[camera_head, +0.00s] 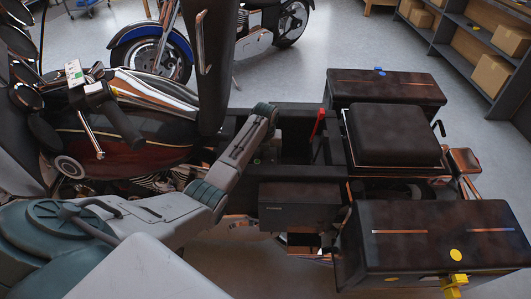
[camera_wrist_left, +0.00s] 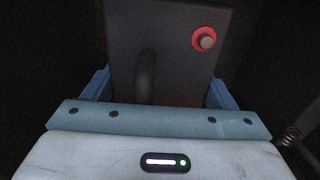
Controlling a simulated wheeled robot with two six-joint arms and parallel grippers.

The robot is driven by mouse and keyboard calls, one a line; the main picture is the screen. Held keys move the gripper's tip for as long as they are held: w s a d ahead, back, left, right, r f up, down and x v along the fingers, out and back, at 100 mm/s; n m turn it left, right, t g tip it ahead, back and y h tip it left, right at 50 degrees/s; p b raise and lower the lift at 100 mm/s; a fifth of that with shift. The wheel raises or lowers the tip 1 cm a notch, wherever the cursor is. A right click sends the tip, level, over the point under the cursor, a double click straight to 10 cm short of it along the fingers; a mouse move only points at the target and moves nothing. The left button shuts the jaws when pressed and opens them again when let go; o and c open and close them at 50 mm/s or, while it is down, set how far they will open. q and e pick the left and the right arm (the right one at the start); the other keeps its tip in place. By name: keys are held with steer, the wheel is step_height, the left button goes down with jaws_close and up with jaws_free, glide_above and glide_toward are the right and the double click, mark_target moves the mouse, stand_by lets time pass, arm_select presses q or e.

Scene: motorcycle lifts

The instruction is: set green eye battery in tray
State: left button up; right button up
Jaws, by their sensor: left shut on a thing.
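The battery (camera_wrist_left: 185,60) is a dark box with a red-ringed terminal, held between the blue fingers of my left gripper (camera_wrist_left: 160,92) in the left wrist view. In the head view my left arm reaches over the motorcycle's open bay. The gripper's fingers are hidden there by the arm. A small green dot (camera_head: 257,161) shows low in the dark bay beside the arm; I cannot tell if it is the battery's eye. The tray floor is too dark to make out, and I cannot tell whether the battery touches it. My right gripper is not in view.
The raised seat (camera_head: 212,70) stands left of the bay. A red upright piece (camera_head: 318,122) rises at the bay's right. A black seat pad (camera_head: 393,135) and a dark pannier (camera_head: 430,240) lie further right. Handlebars and a mirror crowd the left.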

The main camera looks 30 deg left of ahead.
arm_select(q)
steer(key=shift+w+f+b, duration=0.15)
steer(key=shift+f+b, duration=0.25)
steer(key=shift+f, duration=0.35)
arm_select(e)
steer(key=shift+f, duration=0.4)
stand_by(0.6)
arm_select(q)
steer(key=o, duration=2)
steer(key=shift+r, duration=0.1)
steer(key=shift+s+f, duration=0.2)
steer(key=shift+f, duration=0.05)
steer(key=shift+r, duration=0.35)
steer(key=r, duration=0.6)
steer(key=r+p, duration=0.1)
steer(key=r, duration=0.2)
steer(key=shift+s+d+r, duration=0.15)
steer(key=shift+s+d, duration=0.1)
steer(key=shift+s, duration=0.05)
steer(key=shift+s+r, duration=0.1)
steer(key=shift+r, duration=0.5)
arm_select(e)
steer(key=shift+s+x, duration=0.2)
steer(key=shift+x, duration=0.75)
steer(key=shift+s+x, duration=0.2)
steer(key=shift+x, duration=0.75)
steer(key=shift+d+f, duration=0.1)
